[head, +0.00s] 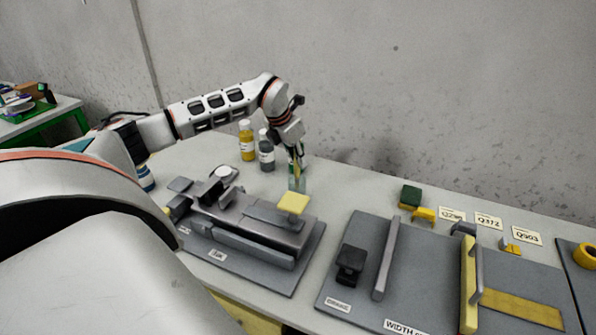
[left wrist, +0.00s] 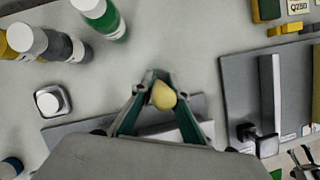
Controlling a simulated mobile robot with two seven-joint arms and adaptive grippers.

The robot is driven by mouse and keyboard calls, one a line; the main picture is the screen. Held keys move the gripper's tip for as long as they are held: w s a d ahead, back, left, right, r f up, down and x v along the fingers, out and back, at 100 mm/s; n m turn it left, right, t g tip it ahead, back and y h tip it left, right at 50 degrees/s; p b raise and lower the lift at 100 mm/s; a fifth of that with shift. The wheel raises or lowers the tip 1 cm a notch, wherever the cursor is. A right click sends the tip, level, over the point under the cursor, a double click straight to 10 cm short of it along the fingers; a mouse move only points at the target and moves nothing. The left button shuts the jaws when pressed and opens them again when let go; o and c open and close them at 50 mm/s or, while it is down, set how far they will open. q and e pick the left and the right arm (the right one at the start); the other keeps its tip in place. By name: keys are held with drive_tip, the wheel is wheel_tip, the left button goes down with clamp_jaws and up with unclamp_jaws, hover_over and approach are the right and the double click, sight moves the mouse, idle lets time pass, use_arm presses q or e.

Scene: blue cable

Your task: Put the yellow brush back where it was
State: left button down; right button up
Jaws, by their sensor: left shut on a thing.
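My left gripper (head: 296,172) points down over the table behind the grey machine block. It is shut on the yellow brush (left wrist: 163,96), whose rounded yellow end shows between the dark green fingers in the left wrist view. My right gripper is not clearly seen.
A yellow bottle (head: 247,144) and a grey bottle (head: 266,155) stand left of the gripper; a green bottle (left wrist: 108,20) is close by. A grey board (head: 365,240) with bars lies right.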

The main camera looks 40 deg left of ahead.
sight(297, 177)
use_arm(q)
drive_tip(key=shift+f, duration=2.15)
drive_tip(key=shift+f, duration=0.15)
drive_tip(key=c, duration=2)
unclamp_jaws()
drive_tip(key=shift+r, duration=0.45)
drive_tip(key=v, duration=1.1)
drive_tip(key=shift+s+r, duration=0.15)
